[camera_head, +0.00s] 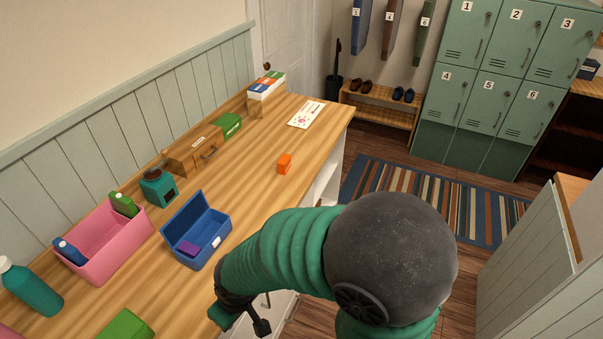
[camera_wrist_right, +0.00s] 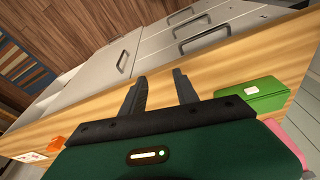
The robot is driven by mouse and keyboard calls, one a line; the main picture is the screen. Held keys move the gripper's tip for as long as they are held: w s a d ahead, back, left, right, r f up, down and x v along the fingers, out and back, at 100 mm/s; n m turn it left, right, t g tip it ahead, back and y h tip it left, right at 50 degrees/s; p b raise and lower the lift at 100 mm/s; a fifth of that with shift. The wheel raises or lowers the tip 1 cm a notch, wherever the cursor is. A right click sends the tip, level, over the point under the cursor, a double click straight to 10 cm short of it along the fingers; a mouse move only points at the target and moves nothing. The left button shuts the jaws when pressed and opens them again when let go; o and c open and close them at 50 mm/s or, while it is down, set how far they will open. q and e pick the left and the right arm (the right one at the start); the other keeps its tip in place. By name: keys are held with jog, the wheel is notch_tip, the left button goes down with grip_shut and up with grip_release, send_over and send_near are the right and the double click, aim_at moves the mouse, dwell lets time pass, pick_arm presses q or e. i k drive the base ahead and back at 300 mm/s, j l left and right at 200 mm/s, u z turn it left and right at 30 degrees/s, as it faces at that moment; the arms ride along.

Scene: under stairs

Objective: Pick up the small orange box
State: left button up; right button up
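The small orange box (camera_head: 284,164) stands on the wooden countertop (camera_head: 255,185), near its right edge, with clear wood around it. It also shows in the right wrist view (camera_wrist_right: 53,143) at the lower left. My right gripper (camera_head: 243,318) is low in the head view, at the counter's front edge, well apart from the orange box. In the right wrist view its two fingers (camera_wrist_right: 160,80) are spread with nothing between them. My left gripper is in neither view.
An open blue box (camera_head: 215,246) with a purple item inside stands on the counter beside my right arm. A pink bin (camera_head: 135,244), a green box (camera_head: 127,325) and a teal bottle (camera_head: 32,290) are at the left. A card (camera_head: 306,114) lies beyond the orange box.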

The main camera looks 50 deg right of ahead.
aim_at(284, 163)
jog(key=z, duration=1.6)
jog(key=i+l+u, duration=0.15)
jog(key=u, duration=0.35)
jog(key=i+l+u, duration=0.15)
jog(key=u, duration=0.35)
jog(key=l+u, duration=0.25)
jog(key=u, duration=0.2)
jog(key=i+l+u, duration=0.1)
jog(key=l+u, duration=0.2)
jog(key=u, duration=0.2)
jog(key=l+u, duration=0.1)
jog(key=l, duration=0.55)
jog(key=l+u, duration=0.15)
jog(key=l, duration=0.45)
jog(key=k+l+u, duration=0.1)
jog(key=l, duration=0.55)
jog(key=k+l+u, duration=0.15)
jog(key=l, duration=0.45)
